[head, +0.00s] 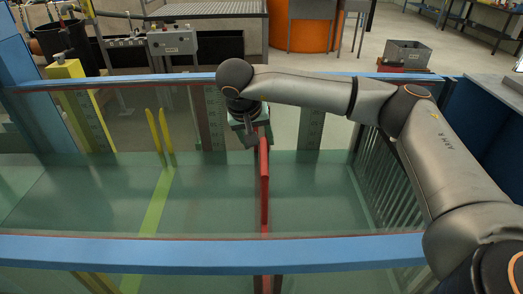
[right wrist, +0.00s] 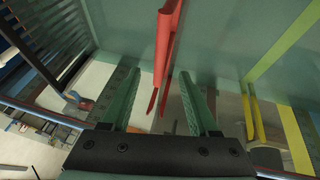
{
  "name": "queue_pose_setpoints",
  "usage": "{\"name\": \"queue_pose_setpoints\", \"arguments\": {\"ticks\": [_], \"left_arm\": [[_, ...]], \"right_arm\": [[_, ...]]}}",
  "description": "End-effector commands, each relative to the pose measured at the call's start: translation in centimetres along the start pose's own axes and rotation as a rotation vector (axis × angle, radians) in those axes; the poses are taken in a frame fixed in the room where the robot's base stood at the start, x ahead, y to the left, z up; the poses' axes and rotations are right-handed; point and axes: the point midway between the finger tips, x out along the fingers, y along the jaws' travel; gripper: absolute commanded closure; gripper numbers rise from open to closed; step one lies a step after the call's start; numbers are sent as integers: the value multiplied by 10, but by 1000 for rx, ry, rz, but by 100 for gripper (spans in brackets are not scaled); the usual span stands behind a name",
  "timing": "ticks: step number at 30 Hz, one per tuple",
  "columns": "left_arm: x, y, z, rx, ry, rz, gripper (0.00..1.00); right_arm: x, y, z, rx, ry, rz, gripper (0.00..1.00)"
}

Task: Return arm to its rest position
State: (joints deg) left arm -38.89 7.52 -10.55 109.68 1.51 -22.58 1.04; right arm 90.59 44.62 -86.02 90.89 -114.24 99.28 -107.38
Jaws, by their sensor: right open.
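My right arm reaches in from the right over the glass flume (head: 330,247), its rim blue. My right gripper (head: 252,138) points down inside the flume, beside the far end of an upright red plate (head: 264,185). In the right wrist view my right gripper (right wrist: 160,92) is open, its two green fingers well apart. The red plate (right wrist: 166,45) shows ahead of and between the fingers there, with clear gaps to both sides. I cannot tell whether anything touches. My left gripper is not in view.
Two yellow prongs (head: 157,131) stand inside the far glass, left of my gripper. Dark grating (head: 385,185) lines the flume's right end.

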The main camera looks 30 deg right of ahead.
Motion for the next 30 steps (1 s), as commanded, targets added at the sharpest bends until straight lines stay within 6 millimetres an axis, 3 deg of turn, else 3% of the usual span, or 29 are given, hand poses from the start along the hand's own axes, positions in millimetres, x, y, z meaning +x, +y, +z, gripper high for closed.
{"name": "queue_pose_setpoints", "arguments": {"ticks": [6, 17, 20, 29, 30], "left_arm": [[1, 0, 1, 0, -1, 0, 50], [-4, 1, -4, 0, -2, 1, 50], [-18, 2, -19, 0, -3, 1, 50], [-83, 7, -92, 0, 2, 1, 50], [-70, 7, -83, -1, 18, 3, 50]], "right_arm": [[-33, 0, 0, -1, 2, -1, 39], [-48, 1, -3, 0, 1, 0, 39], [-66, 5, -11, 0, 2, -1, 39], [-153, 24, -47, 0, 1, 0, 39], [-133, 19, -38, -3, -1, 1, 39]]}}
